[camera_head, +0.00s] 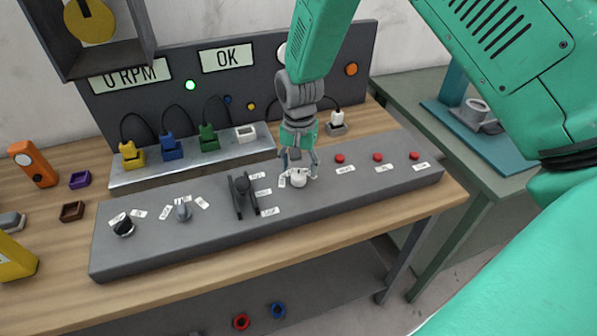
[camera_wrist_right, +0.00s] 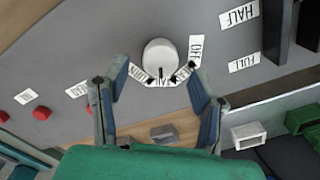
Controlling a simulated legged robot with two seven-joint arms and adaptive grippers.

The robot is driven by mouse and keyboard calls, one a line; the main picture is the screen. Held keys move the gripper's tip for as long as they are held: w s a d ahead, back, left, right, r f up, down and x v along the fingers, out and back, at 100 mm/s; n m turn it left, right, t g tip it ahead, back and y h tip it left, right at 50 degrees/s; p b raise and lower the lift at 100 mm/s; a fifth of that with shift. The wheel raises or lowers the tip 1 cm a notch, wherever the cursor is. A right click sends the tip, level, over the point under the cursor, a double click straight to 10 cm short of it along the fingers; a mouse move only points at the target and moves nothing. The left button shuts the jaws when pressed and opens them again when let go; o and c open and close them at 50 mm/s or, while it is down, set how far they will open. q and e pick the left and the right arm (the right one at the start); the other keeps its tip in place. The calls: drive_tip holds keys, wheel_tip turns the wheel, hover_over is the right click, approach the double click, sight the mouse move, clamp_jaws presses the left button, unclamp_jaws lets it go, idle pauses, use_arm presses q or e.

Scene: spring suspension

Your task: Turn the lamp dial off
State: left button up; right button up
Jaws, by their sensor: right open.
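A round white dial (camera_head: 299,178) sits on the sloped grey control panel (camera_head: 215,222), with small white labels around it. In the right wrist view the same white dial (camera_wrist_right: 159,55) is seen from above, and one label beside it (camera_wrist_right: 196,50) reads OFF. The other labels at its edge are partly covered by my fingers. My right gripper (camera_head: 299,167) is open and points down at the dial. In the wrist view its fingertips (camera_wrist_right: 158,74) are spread on either side, just short of the dial's middle; I cannot tell whether they touch it. My left gripper is out of view.
A black lever (camera_head: 243,195), a grey dial (camera_head: 183,210) and a black dial (camera_head: 123,227) lie left of the white dial. Red buttons (camera_head: 378,157) lie to the right. Cabled plugs (camera_head: 171,150) stand behind. Loose items lie on the table at the left.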

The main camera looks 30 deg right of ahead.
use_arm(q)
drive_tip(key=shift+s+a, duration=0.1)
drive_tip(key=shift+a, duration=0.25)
use_arm(e)
drive_tip(key=shift+s+a+f, duration=0.1)
drive_tip(key=shift+a+f, duration=0.1)
drive_tip(key=shift+f, duration=0.45)
drive_tip(key=shift+a+f, duration=0.15)
drive_tip(key=shift+f, duration=0.45)
drive_tip(key=shift+d, duration=0.1)
drive_tip(key=shift+d, duration=0.1)
drive_tip(key=shift+c, duration=0.8)
drive_tip(key=shift+d, duration=0.1)
drive_tip(key=c, duration=1)
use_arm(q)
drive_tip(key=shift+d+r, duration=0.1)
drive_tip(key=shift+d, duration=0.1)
